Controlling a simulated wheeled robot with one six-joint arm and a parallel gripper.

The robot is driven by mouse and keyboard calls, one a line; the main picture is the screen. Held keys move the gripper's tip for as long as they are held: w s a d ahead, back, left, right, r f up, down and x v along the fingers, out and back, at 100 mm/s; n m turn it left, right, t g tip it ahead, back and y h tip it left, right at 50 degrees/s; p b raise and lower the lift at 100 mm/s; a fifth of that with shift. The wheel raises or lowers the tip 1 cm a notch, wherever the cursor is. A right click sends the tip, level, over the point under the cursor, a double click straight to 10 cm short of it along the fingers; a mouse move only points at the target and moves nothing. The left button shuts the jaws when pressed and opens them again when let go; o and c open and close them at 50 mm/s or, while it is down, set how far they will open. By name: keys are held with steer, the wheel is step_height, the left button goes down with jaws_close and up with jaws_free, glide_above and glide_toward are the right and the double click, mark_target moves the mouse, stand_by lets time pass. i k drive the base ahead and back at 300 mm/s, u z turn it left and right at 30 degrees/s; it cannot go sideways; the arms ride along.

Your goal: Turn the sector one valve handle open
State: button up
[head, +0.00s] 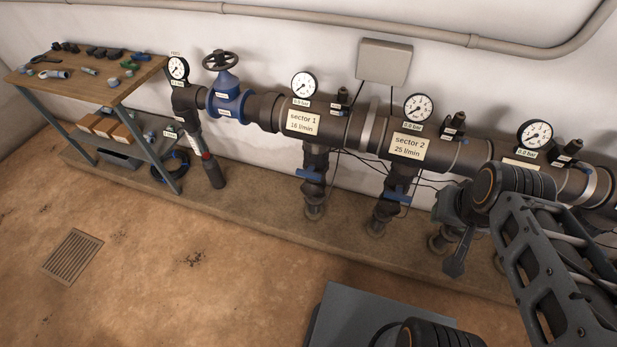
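The sector 1 label (303,123) is on the thick dark manifold pipe, and a branch pipe drops below it. The blue sector one valve handle (308,175) sits on that branch, lying crosswise to the vertical pipe. My gripper (455,267) hangs at the right, in front of the pipes and well apart from this handle. It points down and shows nearly edge-on, so its finger opening cannot be made out. I see nothing held in it.
The sector 2 branch with its blue handle (397,198) stands between my gripper and the sector one handle. A blue main valve (226,102) with a dark handwheel is further left. A shelf table (122,92) stands at far left. The floor in front is clear, with a drain grate (72,256).

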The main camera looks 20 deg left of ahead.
mark_target(310, 172)
steer(key=z, duration=2.6)
steer(key=k, duration=2.05)
steer(key=u, duration=2.35)
steer(key=i, duration=0.55)
